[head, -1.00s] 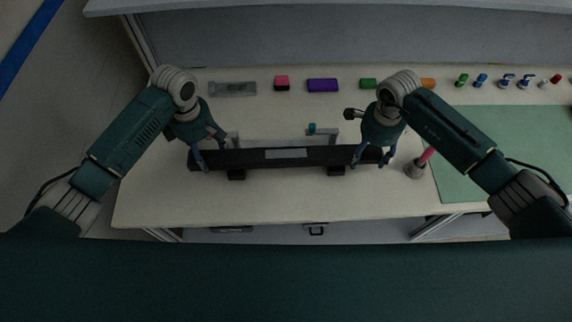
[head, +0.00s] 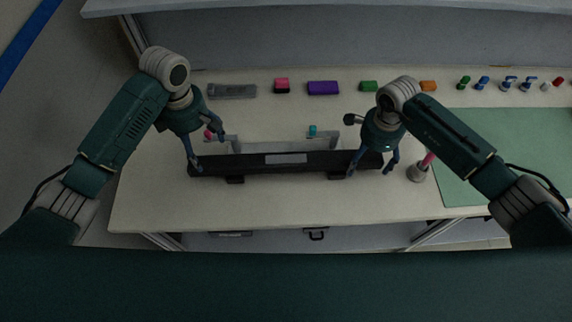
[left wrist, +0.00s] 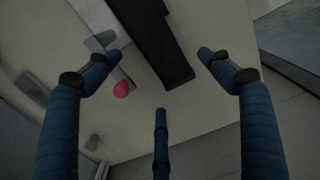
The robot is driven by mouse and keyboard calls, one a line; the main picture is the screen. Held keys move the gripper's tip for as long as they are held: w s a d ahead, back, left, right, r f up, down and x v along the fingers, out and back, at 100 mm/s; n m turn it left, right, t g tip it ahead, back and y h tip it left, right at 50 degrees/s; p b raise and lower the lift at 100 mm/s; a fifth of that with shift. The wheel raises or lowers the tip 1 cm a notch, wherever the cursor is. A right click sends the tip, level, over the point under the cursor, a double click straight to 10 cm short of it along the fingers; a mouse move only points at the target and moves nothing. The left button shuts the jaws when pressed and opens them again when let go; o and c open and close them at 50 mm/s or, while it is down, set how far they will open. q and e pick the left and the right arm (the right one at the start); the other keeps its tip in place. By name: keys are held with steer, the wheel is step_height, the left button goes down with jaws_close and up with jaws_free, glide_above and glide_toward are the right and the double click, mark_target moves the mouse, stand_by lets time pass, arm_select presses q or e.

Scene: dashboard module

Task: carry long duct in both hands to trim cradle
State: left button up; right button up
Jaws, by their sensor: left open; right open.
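The long duct (head: 240,163) is a long black bar with a grey label, lying left to right near the middle of the table. In the left wrist view the duct's end (left wrist: 160,45) lies beyond the open fingertips (left wrist: 160,70). My right gripper (head: 373,168) is open, its fingers at the front and back of the duct's right end.
A grey frame (head: 234,145) stands just behind the duct, with a teal piece (head: 312,130) and a pink knob (head: 208,134) near it. A grey cup with a pink item (head: 417,173) stands right of the duct. Coloured blocks (head: 323,88) line the back. The front strip is clear.

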steer(key=shift+r, duration=0.1)
arm_select(q)
step_height(320, 180, up, 6)
arm_select(e)
step_height(320, 180, up, 12)
stand_by(0.5)
stand_by(0.4)
